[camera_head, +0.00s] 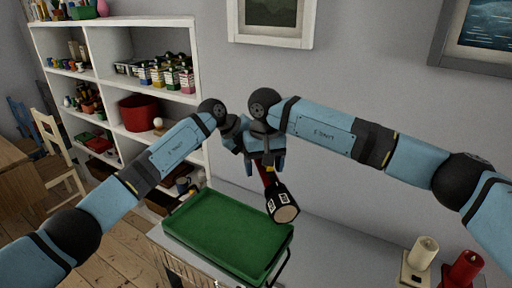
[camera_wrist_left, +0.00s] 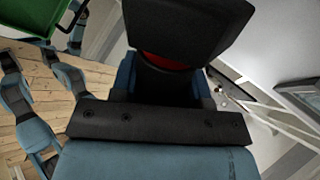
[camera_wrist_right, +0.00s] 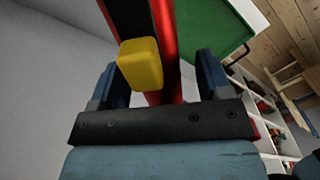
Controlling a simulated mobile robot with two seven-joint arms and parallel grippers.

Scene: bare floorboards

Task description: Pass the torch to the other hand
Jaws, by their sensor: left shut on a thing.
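The torch (camera_head: 283,203) has a red handle and a wide black head with a pale lens. It hangs tilted, head down, above the green tray (camera_head: 225,232). My left gripper (camera_head: 240,143) is shut on the torch and partly hidden behind the right one. In the left wrist view the torch's black part (camera_wrist_left: 190,30) fills the space ahead, with a bit of red between the fingers. My right gripper (camera_head: 265,163) is at the handle from above, fingers apart. In the right wrist view the red and black handle with a yellow button (camera_wrist_right: 140,63) lies between its fingers, with a gap at the right finger.
The green tray sits on a light table below. Candles, one white (camera_head: 423,252) and one red (camera_head: 462,270), stand at the lower right. A white shelf (camera_head: 125,60) with boxes and a red bin (camera_head: 138,113) is at the left. Pictures hang on the wall behind.

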